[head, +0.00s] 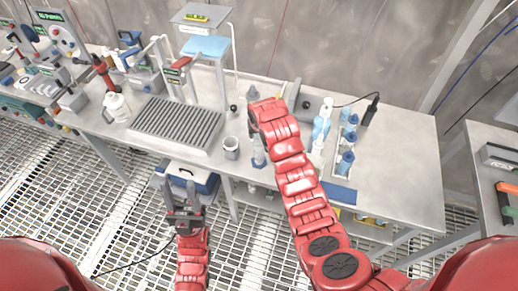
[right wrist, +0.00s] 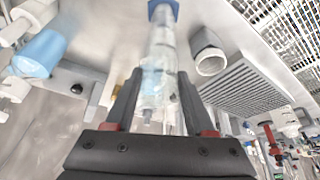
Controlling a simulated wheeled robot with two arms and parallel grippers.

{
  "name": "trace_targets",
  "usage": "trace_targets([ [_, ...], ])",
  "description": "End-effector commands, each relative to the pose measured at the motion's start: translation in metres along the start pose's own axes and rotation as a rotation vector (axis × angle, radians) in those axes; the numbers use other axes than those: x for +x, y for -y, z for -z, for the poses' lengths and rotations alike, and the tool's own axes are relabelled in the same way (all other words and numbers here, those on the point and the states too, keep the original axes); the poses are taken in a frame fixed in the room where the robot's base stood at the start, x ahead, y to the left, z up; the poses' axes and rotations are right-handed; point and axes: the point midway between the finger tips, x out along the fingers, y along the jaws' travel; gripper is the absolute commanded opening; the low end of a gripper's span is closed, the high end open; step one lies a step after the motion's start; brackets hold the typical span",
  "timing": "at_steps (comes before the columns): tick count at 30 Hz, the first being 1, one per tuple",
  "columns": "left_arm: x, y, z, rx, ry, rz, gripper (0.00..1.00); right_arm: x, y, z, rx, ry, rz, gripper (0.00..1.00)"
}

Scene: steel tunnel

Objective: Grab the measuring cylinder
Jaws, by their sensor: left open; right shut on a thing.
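The measuring cylinder (right wrist: 158,55) is clear with a blue base and lies between the fingers of my right gripper (right wrist: 160,88) in the right wrist view. That gripper is shut on it. In the head view the cylinder's lower part (head: 258,156) shows below my red right hand, over the bench's front part; the hand hides its upper part. I cannot tell whether its base touches the bench. My left gripper (head: 180,190) is open and empty, in front of the bench and below its top, near a blue and white box.
A grey cup (head: 231,148) stands just left of the cylinder, beside a ribbed grey tray (head: 178,124). Blue-topped bottles (head: 346,160) and a pale blue bottle (head: 322,124) stand to the right of my right arm. The bench's right end (head: 405,170) is clear.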

Motion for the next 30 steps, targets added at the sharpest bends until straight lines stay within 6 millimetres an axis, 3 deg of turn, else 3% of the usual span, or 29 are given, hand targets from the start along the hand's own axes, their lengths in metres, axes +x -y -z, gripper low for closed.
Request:
trace_targets([
  [1, 0.000, 0.000, 0.000, 0.000, 0.000, 0.000, 0.50, 0.000, 0.000, 0.000, 0.000, 0.000, 0.000, 0.28],
  [6, 0.000, 0.000, 0.000, 0.000, 0.000, 0.000, 0.50, 0.000, 0.000, 0.000, 0.000, 0.000, 0.000, 0.00],
  [23, -0.005, 0.000, -0.001, 0.000, 0.000, 0.000, 0.50, -0.002, 0.000, 0.002, 0.000, -0.001, 0.000, 0.00],
  [30, -0.037, -0.002, -0.006, 0.000, 0.000, 0.000, 0.50, -0.026, 0.000, 0.013, 0.001, -0.010, 0.002, 0.00],
])
